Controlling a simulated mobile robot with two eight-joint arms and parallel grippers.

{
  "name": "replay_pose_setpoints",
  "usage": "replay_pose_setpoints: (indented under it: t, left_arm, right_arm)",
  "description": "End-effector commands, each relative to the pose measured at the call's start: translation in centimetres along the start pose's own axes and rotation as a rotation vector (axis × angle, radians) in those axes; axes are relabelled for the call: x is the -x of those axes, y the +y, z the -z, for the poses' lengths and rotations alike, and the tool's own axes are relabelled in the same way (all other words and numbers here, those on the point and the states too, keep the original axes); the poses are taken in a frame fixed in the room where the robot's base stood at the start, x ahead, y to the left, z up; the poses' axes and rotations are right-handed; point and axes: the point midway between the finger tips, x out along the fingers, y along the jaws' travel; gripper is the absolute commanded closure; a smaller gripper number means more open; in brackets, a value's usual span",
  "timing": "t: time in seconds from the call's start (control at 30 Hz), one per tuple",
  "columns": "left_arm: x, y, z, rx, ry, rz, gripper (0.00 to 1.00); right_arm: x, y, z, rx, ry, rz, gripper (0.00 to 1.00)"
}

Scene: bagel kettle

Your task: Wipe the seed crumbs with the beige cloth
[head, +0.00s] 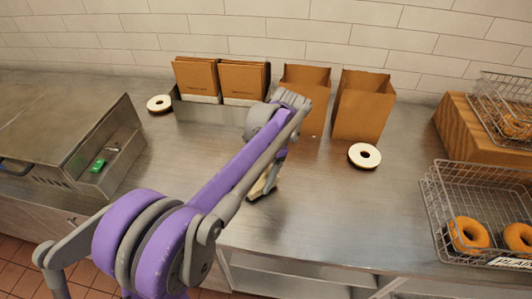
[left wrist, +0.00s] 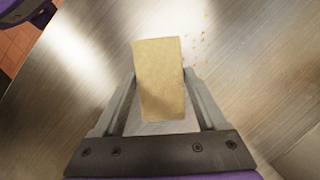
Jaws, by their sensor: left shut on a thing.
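The beige cloth (left wrist: 160,95) is a folded block between the two fingers of my left gripper (left wrist: 160,76), which is shut on it. In the head view, part of the cloth (head: 262,186) shows below my purple arm, low over the steel counter near its front edge. I cannot tell whether it touches the surface. The seed crumbs (left wrist: 196,42) are small orange-tan specks on the counter, just right of the cloth's far end in the left wrist view. In the head view my arm hides that area and I cannot make the crumbs out. My right gripper is not in view.
Two open paper bags (head: 362,106) and a holder of folded bags (head: 243,82) stand at the back. Wire baskets with bagels (head: 468,234) stand right, a steel unit (head: 60,125) left. The front middle counter is clear.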

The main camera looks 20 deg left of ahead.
Motion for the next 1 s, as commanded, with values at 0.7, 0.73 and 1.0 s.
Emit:
replay_pose_setpoints:
  t: [0.7,0.73,1.0]
  left_arm:
    - [6.3,0.3,-1.9,0.003,0.001,0.000,0.71]
    - [6.4,0.3,-2.0,0.003,0.001,0.000,0.71]
    - [6.4,0.3,-2.0,0.003,0.000,-0.001,0.71]
  right_arm:
    - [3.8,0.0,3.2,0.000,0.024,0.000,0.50]
    - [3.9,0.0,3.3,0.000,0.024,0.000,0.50]
    - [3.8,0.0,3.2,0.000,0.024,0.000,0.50]
